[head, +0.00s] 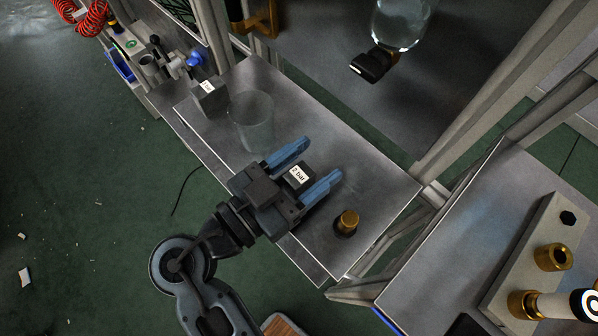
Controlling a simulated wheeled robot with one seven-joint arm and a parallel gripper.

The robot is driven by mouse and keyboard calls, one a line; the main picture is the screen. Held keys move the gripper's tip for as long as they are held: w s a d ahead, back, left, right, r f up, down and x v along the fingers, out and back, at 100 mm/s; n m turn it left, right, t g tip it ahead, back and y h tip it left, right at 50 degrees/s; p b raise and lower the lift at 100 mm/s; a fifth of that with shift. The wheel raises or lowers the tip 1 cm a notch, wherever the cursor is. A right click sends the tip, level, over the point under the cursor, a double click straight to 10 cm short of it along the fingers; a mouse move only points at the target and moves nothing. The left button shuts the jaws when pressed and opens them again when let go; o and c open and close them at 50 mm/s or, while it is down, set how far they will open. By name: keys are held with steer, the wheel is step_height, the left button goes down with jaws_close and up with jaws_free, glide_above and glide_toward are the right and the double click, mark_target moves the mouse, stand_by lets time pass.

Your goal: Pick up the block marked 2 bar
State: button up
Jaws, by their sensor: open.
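The dark block marked 2 bar (299,175) shows its white label between the two blue fingers of my gripper (316,164). The gripper is open, with one finger on each side of the block. Whether the fingers touch the block cannot be told. The block appears over the metal bench (378,192); part of it is hidden by the gripper body.
A grey labelled block (210,98) and a clear beaker (254,122) stand further left on the bench. A brass-topped dark knob (346,223) is close to the right finger. A glass vessel (400,22) is above. Frame posts border the bench.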

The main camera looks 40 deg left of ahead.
jaws_close()
stand_by(0.4)
steer(key=shift+r, duration=0.1)
